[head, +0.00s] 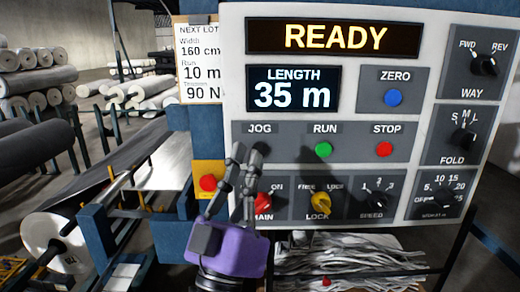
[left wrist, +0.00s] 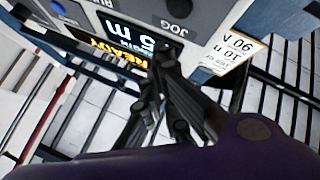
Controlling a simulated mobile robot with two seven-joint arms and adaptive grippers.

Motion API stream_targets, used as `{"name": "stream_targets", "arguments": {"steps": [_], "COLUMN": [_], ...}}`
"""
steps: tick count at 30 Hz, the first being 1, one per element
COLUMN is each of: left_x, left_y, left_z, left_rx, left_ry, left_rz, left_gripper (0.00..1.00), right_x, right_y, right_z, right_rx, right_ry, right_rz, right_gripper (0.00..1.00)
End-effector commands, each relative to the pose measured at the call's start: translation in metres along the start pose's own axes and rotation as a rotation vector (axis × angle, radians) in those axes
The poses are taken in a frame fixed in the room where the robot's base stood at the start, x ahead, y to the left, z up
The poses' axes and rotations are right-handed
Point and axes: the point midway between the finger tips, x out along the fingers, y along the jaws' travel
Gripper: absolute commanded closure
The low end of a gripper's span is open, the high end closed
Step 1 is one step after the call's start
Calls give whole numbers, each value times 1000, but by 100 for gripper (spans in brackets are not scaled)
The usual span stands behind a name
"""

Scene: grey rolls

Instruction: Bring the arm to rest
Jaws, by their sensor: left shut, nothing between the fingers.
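My left gripper (head: 248,158) is in front of the lower left of the control panel (head: 432,120), its purple body below and its dark fingers pointing up. The fingers are shut and empty. In the left wrist view the fingers (left wrist: 165,75) are together in front of the panel, which looks upside down, with the JOG label (left wrist: 175,27) close by. My right gripper is not in view.
The display (head: 335,37) reads READY; the length display (head: 292,89) reads 35 m. A green RUN button (head: 323,149), red STOP button (head: 384,149) and yellow LOCK knob (head: 319,202) are near. A red button on a yellow box (head: 208,182) stands left. Grey rolls (head: 36,82) lie further left.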

Motion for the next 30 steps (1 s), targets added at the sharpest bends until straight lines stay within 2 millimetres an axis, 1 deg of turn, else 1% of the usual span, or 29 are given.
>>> {"name": "stream_targets", "arguments": {"steps": [4, 15, 17, 20, 23, 24, 26, 27, 29, 30], "left_x": [-7, -8, -8, -8, -11, -20, -42, -60, -89, -110], "left_y": [5, 6, 6, 1, -18, -33, -59, -74, -94, -107], "left_z": [-5, -6, -6, -3, 22, 41, 73, 92, 118, 134], "left_rx": [0, 3, 35, 131, 233, 274, 331, 360, 394, 411], "left_ry": [0, 0, 0, -10, -76, -134, -243, -312, -413, -482], "left_rz": [0, 0, -1, -19, -65, -96, -143, -168, -200, -220], "left_gripper": [100, 100, 100, 100, 100, 100, 100, 100, 100, 100], "right_x": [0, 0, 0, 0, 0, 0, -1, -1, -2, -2], "right_y": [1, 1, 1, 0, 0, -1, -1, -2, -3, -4], "right_z": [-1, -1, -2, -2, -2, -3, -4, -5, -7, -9], "right_rx": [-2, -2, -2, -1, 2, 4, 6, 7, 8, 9], "right_ry": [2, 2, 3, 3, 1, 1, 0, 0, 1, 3], "right_rz": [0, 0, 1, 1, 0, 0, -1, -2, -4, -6], "right_gripper": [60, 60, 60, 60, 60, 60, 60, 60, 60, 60]}}
